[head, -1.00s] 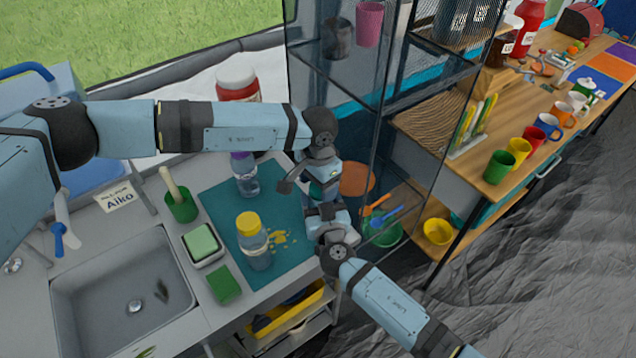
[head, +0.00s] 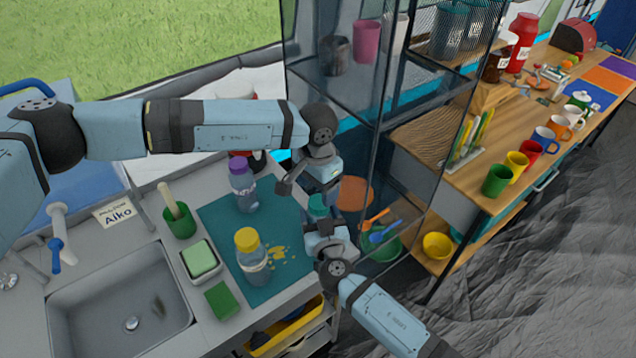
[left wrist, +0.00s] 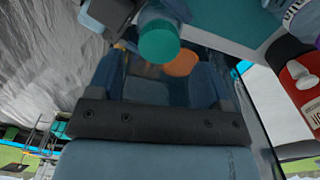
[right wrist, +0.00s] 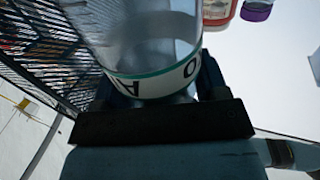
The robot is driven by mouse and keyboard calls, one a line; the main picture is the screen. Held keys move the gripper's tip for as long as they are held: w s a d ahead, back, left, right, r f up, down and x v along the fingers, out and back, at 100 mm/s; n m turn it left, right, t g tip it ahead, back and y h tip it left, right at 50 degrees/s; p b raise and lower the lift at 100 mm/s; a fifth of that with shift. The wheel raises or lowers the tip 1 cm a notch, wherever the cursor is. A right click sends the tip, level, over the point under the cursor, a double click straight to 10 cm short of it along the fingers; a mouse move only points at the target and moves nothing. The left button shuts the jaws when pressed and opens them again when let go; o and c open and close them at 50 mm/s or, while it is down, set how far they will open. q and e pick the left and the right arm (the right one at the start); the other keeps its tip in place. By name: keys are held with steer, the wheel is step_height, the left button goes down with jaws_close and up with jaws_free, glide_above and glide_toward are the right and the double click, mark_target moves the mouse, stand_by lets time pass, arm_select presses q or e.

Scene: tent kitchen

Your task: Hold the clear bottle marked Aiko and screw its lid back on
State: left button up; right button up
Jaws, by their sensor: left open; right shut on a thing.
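The clear Aiko bottle shows large in the right wrist view (right wrist: 150,50), with a white and teal band and part of the name readable. My right gripper (head: 326,236) is shut on it. A teal lid (head: 317,206) is at the top of the bottle, and it shows as a round teal disc in the left wrist view (left wrist: 160,43). I cannot tell whether it is screwed tight. My left gripper (head: 320,184) is open just above the lid, pointing down; the lid is not clamped between its fingers.
A yellow-lidded bottle (head: 250,258) and a purple-lidded bottle (head: 242,185) stand on the teal mat (head: 216,212) to the left, with yellow spots beside them. A glass-sided shelf (head: 335,95) stands close behind my grippers. The sink (head: 120,300) is at the lower left.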

arm_select(q)
steer(key=n, duration=0.7)
steer(key=shift+w+a+r, duration=0.15)
steer(key=shift+w+r, duration=0.05)
steer(key=n, duration=0.7)
steer(key=shift+w+a+r+h, duration=0.2)
steer(key=shift+a+r+h, duration=0.05)
steer(key=shift+a+h, duration=0.05)
steer(key=n, duration=0.7)
steer(key=shift+w+a+r+g, duration=0.2)
steer(key=shift+w+a+g, duration=0.05)
steer(key=shift+a+g, duration=0.15)
steer(key=n, duration=1.6)
steer(key=r+n, duration=0.1)
steer(key=n, duration=0.7)
steer(key=shift+s+d+n, duration=0.1)
steer(key=shift+d+n, duration=0.15)
steer(key=shift+n, duration=0.15)
steer(key=n, duration=0.2)
steer(key=d+n, duration=0.1)
steer(key=shift+s+r+t, duration=0.2)
steer(key=shift+r+t, duration=0.05)
steer(key=shift+t, duration=0.05)
steer(key=n, duration=0.3)
steer(key=shift+s+d+r+n, duration=0.15)
steer(key=shift+d+n, duration=0.15)
steer(key=shift+d, duration=0.05)
